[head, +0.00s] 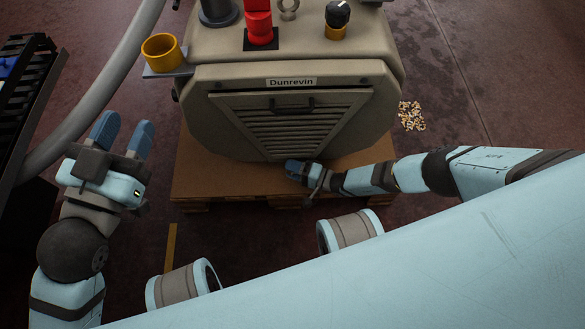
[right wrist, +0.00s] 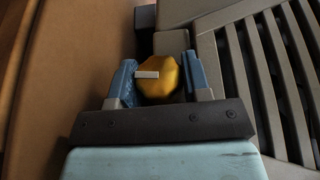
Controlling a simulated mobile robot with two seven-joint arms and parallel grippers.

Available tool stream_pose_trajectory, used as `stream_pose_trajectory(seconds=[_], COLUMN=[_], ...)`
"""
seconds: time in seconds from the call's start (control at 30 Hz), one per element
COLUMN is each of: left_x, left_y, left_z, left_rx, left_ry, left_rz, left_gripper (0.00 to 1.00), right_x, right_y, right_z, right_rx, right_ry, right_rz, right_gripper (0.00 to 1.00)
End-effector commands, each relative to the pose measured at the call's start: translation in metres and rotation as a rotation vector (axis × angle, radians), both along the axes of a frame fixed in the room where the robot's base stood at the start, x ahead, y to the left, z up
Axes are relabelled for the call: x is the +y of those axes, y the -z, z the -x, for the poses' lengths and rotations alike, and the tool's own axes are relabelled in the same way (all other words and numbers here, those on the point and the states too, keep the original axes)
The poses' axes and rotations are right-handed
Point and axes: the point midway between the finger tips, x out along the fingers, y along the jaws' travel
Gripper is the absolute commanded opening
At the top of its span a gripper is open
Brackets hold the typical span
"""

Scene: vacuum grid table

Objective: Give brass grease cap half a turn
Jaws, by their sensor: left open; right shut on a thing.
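The brass grease cap (right wrist: 160,86) shows in the right wrist view as a yellow, faceted knob with a white bar mark (right wrist: 148,74) lying roughly level on its left half. My right gripper (right wrist: 160,84) is shut on it, one blue finger at each side. In the head view my right gripper (head: 297,168) is at the lower front of the beige machine (head: 290,140), below the louvred panel, and the cap is hidden there. My left gripper (head: 128,128) is open and empty, left of the machine and apart from it.
The machine, labelled Dunrevin (head: 291,82), stands on a brown pallet (head: 225,180). On it are a yellow cup (head: 161,50), a red fitting (head: 259,24) and a black knob (head: 337,13). A grey hose (head: 92,100) passes behind my left gripper. Chips (head: 411,116) lie on the floor.

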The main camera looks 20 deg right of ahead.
Motion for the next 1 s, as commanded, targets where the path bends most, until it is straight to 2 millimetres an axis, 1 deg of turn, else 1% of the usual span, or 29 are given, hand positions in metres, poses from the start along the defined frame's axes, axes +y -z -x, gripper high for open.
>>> stream_pose_trajectory(seconds=[0.03,0.07,0.1,0.37,0.47,0.53,0.67,0.8,1.0], left_x=[0.000,0.000,0.000,0.001,0.001,0.001,0.000,-0.003,-0.007], left_y=[0.000,0.000,0.000,0.001,0.001,-0.001,-0.003,-0.001,0.002], left_z=[0.000,0.000,0.000,0.000,0.000,0.000,0.001,0.006,0.010], left_rx=[0.001,0.001,0.001,0.002,0.003,0.009,0.040,0.095,0.154], left_ry=[0.000,0.000,0.000,0.001,0.003,0.005,0.009,0.009,0.011], left_rz=[0.001,0.000,0.000,-0.006,-0.009,-0.010,0.001,0.041,0.085], left_gripper=[0.43,0.43,0.43,0.43,0.43,0.43,0.43,0.43,0.43], right_x=[0.000,0.000,0.000,-0.001,-0.004,-0.010,-0.030,-0.056,-0.088], right_y=[0.000,0.000,0.000,0.000,-0.001,-0.001,-0.003,-0.003,-0.004], right_z=[0.000,0.000,0.000,0.000,0.003,0.008,0.024,0.044,0.070], right_rx=[-0.001,-0.001,0.000,0.000,0.000,0.002,0.002,0.002,0.001], right_ry=[0.000,0.000,0.000,0.000,0.000,0.000,0.000,0.001,0.001], right_rz=[0.001,0.001,0.001,0.001,0.002,0.002,0.004,0.004,0.003], right_gripper=[0.20,0.46,0.55,0.55,0.55,0.55,0.55,0.55,0.55])
